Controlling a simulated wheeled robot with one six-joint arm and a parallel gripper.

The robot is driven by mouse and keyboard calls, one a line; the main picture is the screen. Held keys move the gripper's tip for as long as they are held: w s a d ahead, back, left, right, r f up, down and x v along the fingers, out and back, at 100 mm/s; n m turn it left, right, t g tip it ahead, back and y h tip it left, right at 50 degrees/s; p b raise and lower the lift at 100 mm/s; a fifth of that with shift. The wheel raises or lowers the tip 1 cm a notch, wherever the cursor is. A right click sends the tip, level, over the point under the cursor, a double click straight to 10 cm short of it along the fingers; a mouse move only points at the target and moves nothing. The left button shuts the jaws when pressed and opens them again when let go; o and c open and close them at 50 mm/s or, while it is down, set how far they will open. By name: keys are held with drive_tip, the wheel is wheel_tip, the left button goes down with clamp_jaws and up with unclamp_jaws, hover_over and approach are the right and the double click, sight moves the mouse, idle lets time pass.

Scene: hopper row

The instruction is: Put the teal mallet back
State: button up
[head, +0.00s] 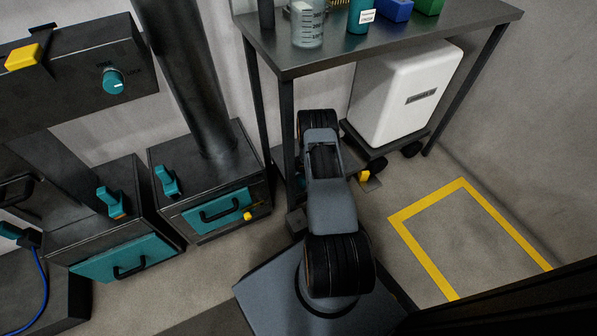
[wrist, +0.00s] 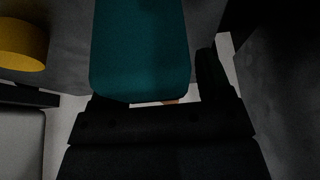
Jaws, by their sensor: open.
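A large teal block (wrist: 140,50), which may be the mallet's head, fills the upper middle of the wrist view. A small tan bit shows under its lower edge. My gripper (wrist: 155,85) is open, with its dark body just below the block. One finger stands to the right of the block; the other is mostly hidden. I cannot tell whether they touch the block. In the head view my gripper is hidden beyond my arm, by the metal table (head: 400,38). No mallet can be made out for certain there.
Dark hoppers with teal drawers (head: 125,262) and upright teal handles (head: 115,203) stand at the left. A white container (head: 400,95) on a wheeled base is under the table. A yellow floor outline (head: 430,208) marks empty floor at right. A yellow round thing (wrist: 22,45) is near my gripper.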

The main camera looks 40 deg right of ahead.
drive_tip(key=shift+r, duration=0.35)
drive_tip(key=p+v, duration=0.4)
drive_tip(key=v, duration=0.7)
drive_tip(key=shift+s+r, duration=0.1)
drive_tip(key=shift+r, duration=0.25)
